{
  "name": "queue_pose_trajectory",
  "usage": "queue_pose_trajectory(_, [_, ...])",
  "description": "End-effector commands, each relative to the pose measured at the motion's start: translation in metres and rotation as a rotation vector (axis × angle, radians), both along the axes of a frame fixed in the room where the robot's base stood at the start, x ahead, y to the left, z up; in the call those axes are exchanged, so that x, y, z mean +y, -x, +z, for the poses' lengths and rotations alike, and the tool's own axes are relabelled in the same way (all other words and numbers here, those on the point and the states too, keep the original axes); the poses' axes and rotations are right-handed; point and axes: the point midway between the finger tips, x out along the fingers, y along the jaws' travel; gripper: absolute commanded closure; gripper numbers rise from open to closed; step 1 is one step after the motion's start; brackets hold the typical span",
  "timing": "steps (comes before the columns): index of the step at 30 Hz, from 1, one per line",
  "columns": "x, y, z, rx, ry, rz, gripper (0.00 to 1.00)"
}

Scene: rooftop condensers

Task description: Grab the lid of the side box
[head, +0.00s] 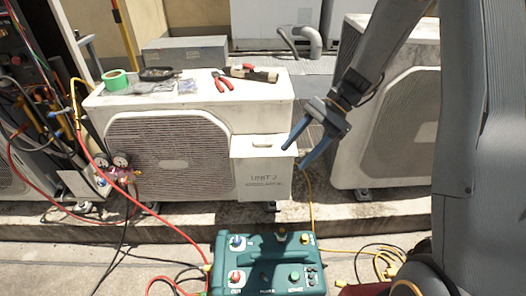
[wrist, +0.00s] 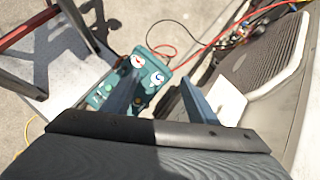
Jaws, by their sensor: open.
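The side box (head: 264,178) is a pale box on the front right corner of the middle condenser, marked "UNIT 2" with a smaller line of text beneath. Its lid (head: 264,143) is the pale top part, with a small dark mark on it, and it looks closed. My gripper (head: 297,157) is open and empty, its blue-grey fingers pointing down and left by the box's upper right edge. I cannot tell whether they touch it. In the wrist view the open fingers (wrist: 161,80) have nothing between them but the view beyond; the lid is not clearly seen there.
The condenser top holds green tape (head: 115,80), red-handled pliers (head: 222,81) and other tools. A teal recovery machine (head: 267,262) stands on the ground in front, with hoses around it. Another condenser (head: 400,130) stands to the right. A yellow hose (head: 312,205) hangs between them.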

Motion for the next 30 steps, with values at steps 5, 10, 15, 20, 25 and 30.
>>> queue_pose_trajectory(5, [0.01,-0.075,-0.051,0.154,-0.219,-0.218,0.47])
queue_pose_trajectory(10, [0.008,-0.135,-0.081,0.263,-0.426,-0.372,0.47])
queue_pose_trajectory(15, [-0.001,-0.17,-0.098,0.323,-0.569,-0.453,0.47])
queue_pose_trajectory(20, [-0.003,-0.182,-0.102,0.341,-0.624,-0.479,0.47])
queue_pose_trajectory(25, [0.012,-0.183,-0.103,0.345,-0.631,-0.482,0.47])
queue_pose_trajectory(30, [0.025,-0.183,-0.105,0.344,-0.629,-0.481,0.47])
